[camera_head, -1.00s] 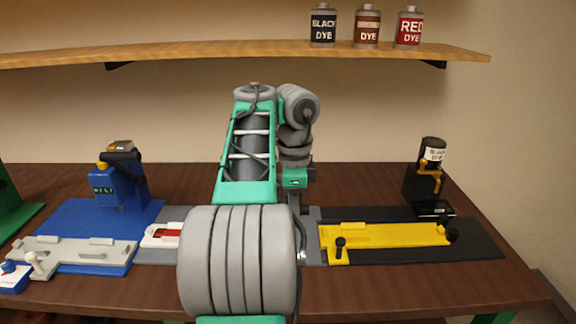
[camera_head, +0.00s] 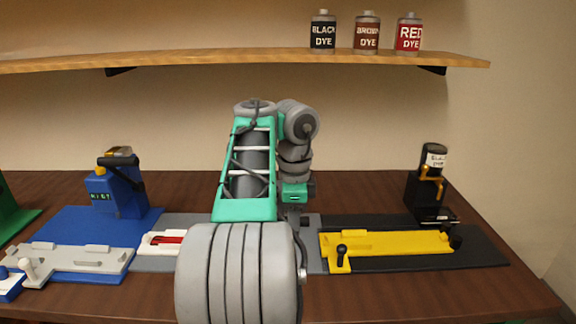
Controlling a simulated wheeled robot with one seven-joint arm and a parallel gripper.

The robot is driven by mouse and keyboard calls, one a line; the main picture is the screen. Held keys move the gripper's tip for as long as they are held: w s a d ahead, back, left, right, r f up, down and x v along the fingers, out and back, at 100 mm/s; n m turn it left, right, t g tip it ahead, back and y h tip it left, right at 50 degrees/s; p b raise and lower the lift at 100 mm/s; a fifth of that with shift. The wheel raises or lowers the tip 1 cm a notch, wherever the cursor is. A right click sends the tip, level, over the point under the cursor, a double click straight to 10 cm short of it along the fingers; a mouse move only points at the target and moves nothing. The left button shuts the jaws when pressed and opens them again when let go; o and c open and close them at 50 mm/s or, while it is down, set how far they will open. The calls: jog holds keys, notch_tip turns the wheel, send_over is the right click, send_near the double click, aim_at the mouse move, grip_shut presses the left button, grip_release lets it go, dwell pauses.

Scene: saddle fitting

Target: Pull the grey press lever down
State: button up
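I cannot make out a grey press lever; my arm covers much of the middle of the bench, where a grey mat (camera_head: 185,222) shows beside it. A white tray with a red strip (camera_head: 165,241) lies on that mat, partly behind my arm. My gripper (camera_head: 293,217) is a small dark shape below the green wrist part, right of the arm's middle. Its fingers are mostly hidden, so I see neither their opening nor anything held. On the left, a blue press (camera_head: 112,190) with a small display has a dark handle on top.
A grey fixture (camera_head: 75,258) lies on a blue mat (camera_head: 75,222) at left. A yellow fixture (camera_head: 385,243) lies on a dark mat (camera_head: 485,250) at right, with a black stand and bottle (camera_head: 430,180) behind. Three dye bottles stand on the shelf (camera_head: 230,52).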

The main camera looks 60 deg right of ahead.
jog(key=o, duration=0.3)
jog(key=shift+r, duration=0.1)
notch_tip(320, 180, up, 6)
jog(key=p, duration=0.6)
jog(key=shift+r, duration=0.1)
